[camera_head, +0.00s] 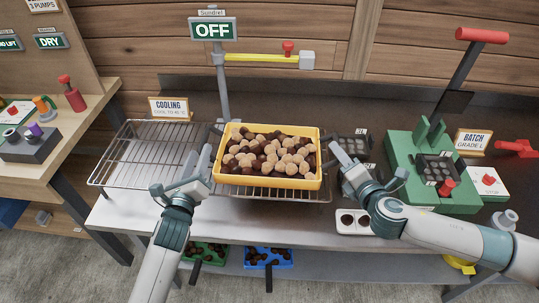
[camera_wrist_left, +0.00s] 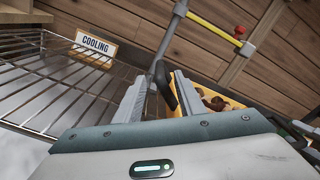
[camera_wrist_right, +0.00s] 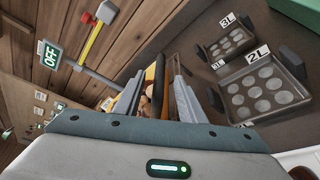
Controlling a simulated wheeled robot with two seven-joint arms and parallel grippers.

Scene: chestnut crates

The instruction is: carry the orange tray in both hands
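The orange tray (camera_head: 268,182), heaped with brown and tan chestnuts (camera_head: 270,152), sits level on the wire rack. My left gripper (camera_head: 205,160) is at the tray's left end. In the left wrist view its fingers (camera_wrist_left: 160,85) stand apart with a dark handle (camera_wrist_left: 165,86) between them. My right gripper (camera_head: 338,158) is at the tray's right end. In the right wrist view its fingers (camera_wrist_right: 157,75) stand apart, with a dark handle and part of the tray (camera_wrist_right: 151,76) showing between them. Whether either finger touches a handle is unclear.
The cooling rack (camera_head: 140,165) left of the tray is empty, with a COOLING sign (camera_head: 170,108) behind it. A post with an OFF sign (camera_head: 213,29) stands behind the tray. A green machine (camera_head: 405,150) and dark moulds (camera_wrist_right: 265,85) are at the right.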

